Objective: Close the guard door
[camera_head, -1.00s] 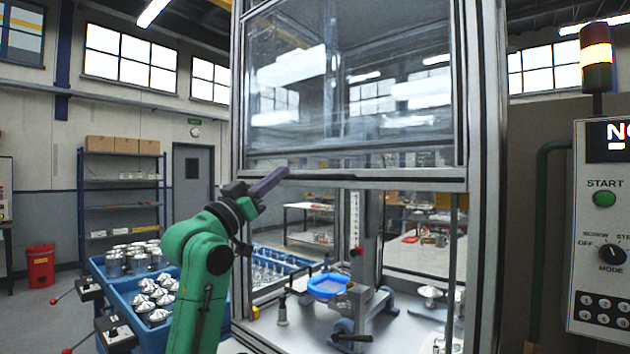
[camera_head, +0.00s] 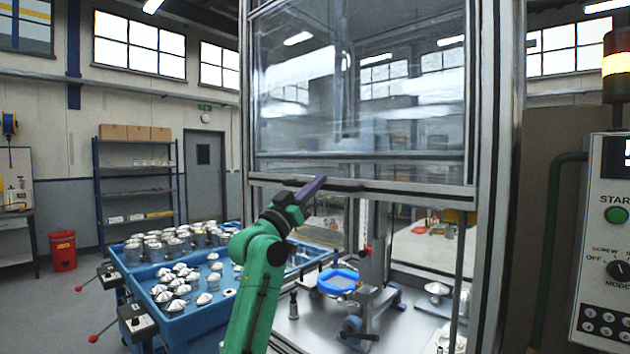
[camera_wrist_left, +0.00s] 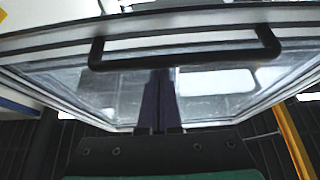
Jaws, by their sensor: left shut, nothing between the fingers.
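The guard door (camera_head: 365,110) is a clear, metal-framed panel on the tall machine enclosure. It is raised, with an opening below its bottom rail (camera_head: 425,196). A black bar handle (camera_head: 350,187) runs along that rail; it also shows in the left wrist view (camera_wrist_left: 185,60), crossing the picture. My left gripper (camera_head: 317,184) has purple fingers, shut and empty, at the handle's left part in the head view. In the left wrist view, the fingers (camera_wrist_left: 160,80) point up to just below the handle bar; I cannot tell whether they touch it. My right gripper is not in view.
Inside the enclosure stand a blue ring (camera_head: 338,281) and a fixture on a metal table. Blue trays (camera_head: 175,325) of metal parts stand at the left, close to my left arm. A control panel (camera_head: 605,240) is at the right.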

